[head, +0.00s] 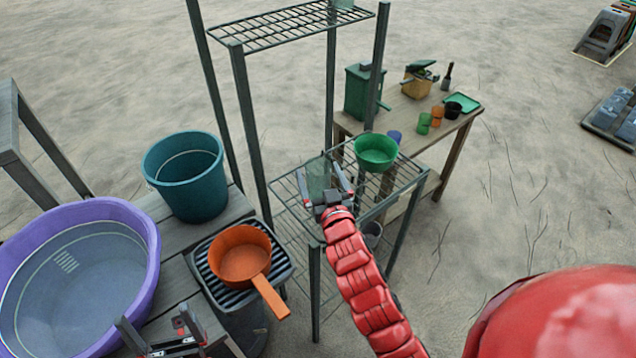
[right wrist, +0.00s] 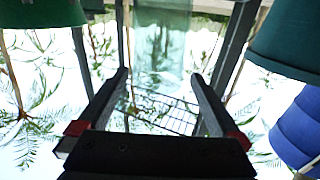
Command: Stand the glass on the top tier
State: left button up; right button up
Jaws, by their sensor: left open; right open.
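A clear, greenish glass (head: 317,180) stands on the lower wire tier (head: 285,192) of the metal rack. My right gripper (head: 319,170) is open at the glass, its fingers on either side. In the right wrist view the glass (right wrist: 160,45) shows beyond and between the open fingertips (right wrist: 159,76); I cannot tell whether they touch it. The top tier (head: 275,32) is a wire shelf higher up, mostly bare, with a small pale green thing (head: 342,3) at its far edge, cut by the frame. My left gripper (head: 153,322) is open and empty at the bottom left.
A green bowl (head: 376,150) sits right of the glass on the same tier. Rack posts (head: 250,120) stand close by. Left are a teal bucket (head: 185,175), an orange pan (head: 240,260) and a purple tub (head: 140,215). A wooden table (head: 440,135) with several items stands behind.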

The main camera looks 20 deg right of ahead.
aim_at(315, 160)
jog(key=w, duration=0.5)
jog(key=shift+w+d, duration=0.3)
jog(key=shift+w, duration=0.05)
jog(key=shift+s, duration=0.1)
grip_shut()
